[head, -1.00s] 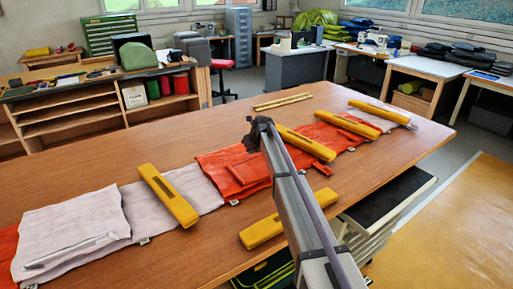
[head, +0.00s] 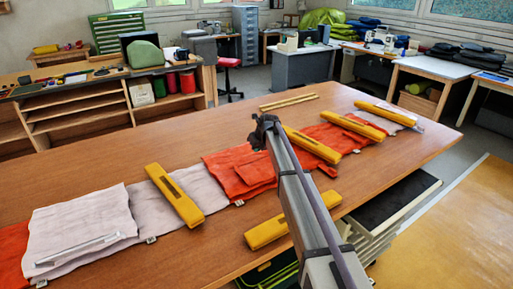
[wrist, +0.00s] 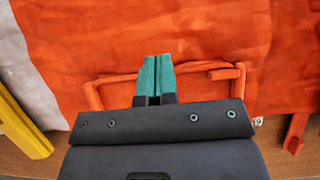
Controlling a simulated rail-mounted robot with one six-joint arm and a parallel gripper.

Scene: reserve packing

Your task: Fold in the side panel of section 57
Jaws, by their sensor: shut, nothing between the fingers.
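A long cloth strip of pale and orange sections lies across the table. An orange section (head: 232,172) is in the middle, with a raised strap-like orange edge (wrist: 112,79) in the wrist view, running to both sides of my fingertips. My gripper (wrist: 157,75) has teal fingers, shut and empty, over this orange cloth; I cannot tell whether they touch it. In the head view my gripper (head: 262,132) is dark and small at the arm's end. A small label (wrist: 257,121) at the cloth's near edge is partly hidden, and I cannot read a section number surely.
Yellow bars lie on the cloth, one on the pale section (head: 175,195) at left and several at right (head: 312,145). Another yellow bar (head: 268,232) lies on bare table in front. A pale section (head: 80,215) holds a thin silver strip.

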